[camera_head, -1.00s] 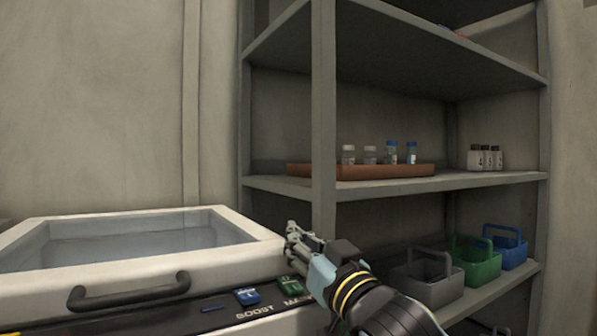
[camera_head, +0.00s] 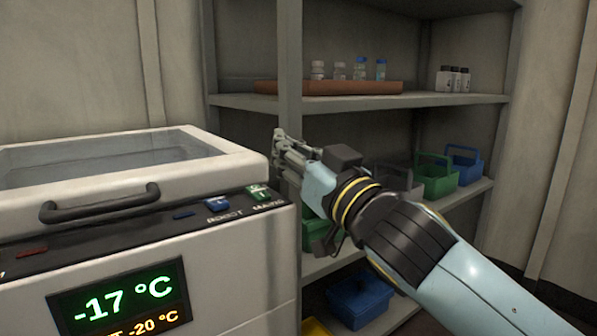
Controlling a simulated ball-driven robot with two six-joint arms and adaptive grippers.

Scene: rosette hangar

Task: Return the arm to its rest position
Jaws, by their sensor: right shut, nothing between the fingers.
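My right arm comes in from the lower right, and its right gripper (camera_head: 279,147) is shut and empty. The gripper is just right of the chest freezer (camera_head: 230,262), near the freezer's upper right corner and in front of the shelf unit. The forearm is pale blue and dark grey with yellow rings. My left gripper does not show.
The freezer has a glass lid (camera_head: 100,157), a dark handle (camera_head: 100,203), a blue button (camera_head: 217,204), a green button (camera_head: 258,193) and a display (camera_head: 122,300) reading -17 °C. The shelf holds an orange-brown tray (camera_head: 330,88) with vials, dark-capped bottles (camera_head: 452,79), a green caddy (camera_head: 437,182) and a blue bin (camera_head: 360,298).

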